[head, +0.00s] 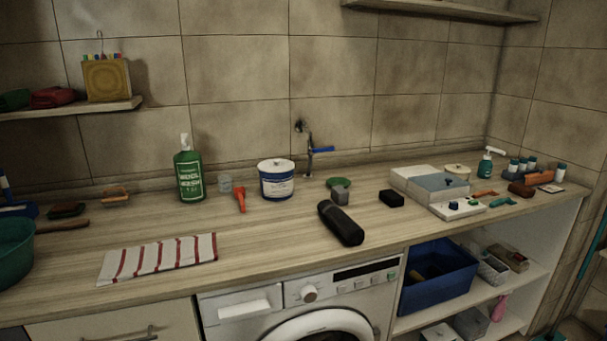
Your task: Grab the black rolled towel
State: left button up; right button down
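A black rolled towel (341,223) lies on the wooden counter (250,262), right of the middle in the head view. It is a long dark roll lying at a slant, its near end toward the lower right, close to the counter's front edge above the washing machine. Nothing covers it. Neither of my grippers shows in the head view.
A small black block (391,198), a green item (339,190) and a white tub (276,180) stand near the towel. A striped cloth (158,257) lies to the left. A grey-white box (432,186) stands right. The counter between cloth and towel is clear.

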aim_at(354, 234)
jog(key=i+l+u, duration=0.1)
jog(key=l, duration=0.25)
jog(key=i+l, duration=0.2)
jog(key=l, duration=0.15)
jog(key=i+l+u, duration=0.15)
jog(key=l, duration=0.2)
jog(key=i+l+u, duration=0.1)
jog(key=l, duration=0.25)
jog(key=i+l, duration=0.15)
jog(key=l, duration=0.2)
jog(key=i+l+u, duration=0.15)
jog(key=l, duration=0.25)
